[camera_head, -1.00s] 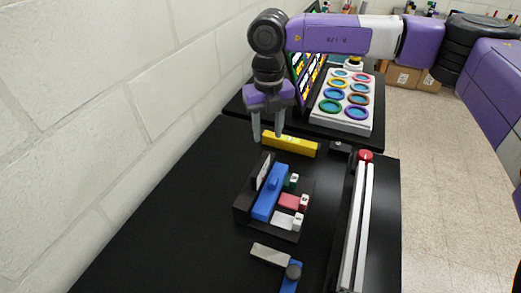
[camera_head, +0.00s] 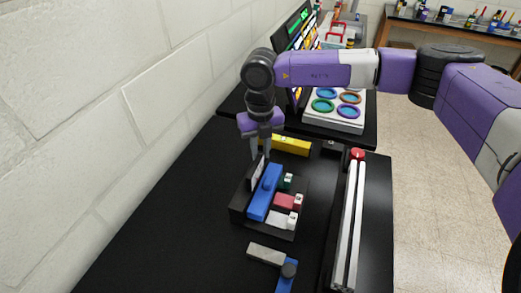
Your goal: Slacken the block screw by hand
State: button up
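A grey-black knob (camera_head: 289,269) sits on a blue piece (camera_head: 285,284) beside a pale grey bar (camera_head: 266,254) at the bottom of the picture. A red round knob (camera_head: 357,154) sits at the far end of the pale extrusion rails (camera_head: 347,225). I cannot tell for sure which of these is the block screw. My gripper (camera_head: 261,153) points down at the far end of the black tray, by its upright white plate. Its fingers look slightly apart with nothing clear between them; the tips are partly hard to see. It is away from both knobs.
The black tray (camera_head: 238,213) holds a long blue block (camera_head: 264,193) and red, white and green parts. A yellow bar (camera_head: 291,146) lies behind it. A pale board with coloured rings (camera_head: 335,121) stands farther back. A brick wall is left; the left table surface is clear.

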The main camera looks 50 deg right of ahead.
grip_shut()
jog(key=shift+f+n+b, duration=0.1)
jog(key=shift+n+b, duration=0.3)
jog(key=shift+b, duration=0.05)
jog(key=shift+f+n+b, duration=0.1)
jog(key=shift+n+b, duration=0.8)
jog(key=shift+b, duration=0.15)
jog(key=n+b, duration=0.3)
jog(key=shift+n, duration=0.3)
jog(key=n+b, duration=0.2)
jog(key=n, duration=0.1)
jog(key=shift+n, duration=0.3)
jog(key=shift+n+b, duration=1.1)
jog(key=shift+n, duration=0.7)
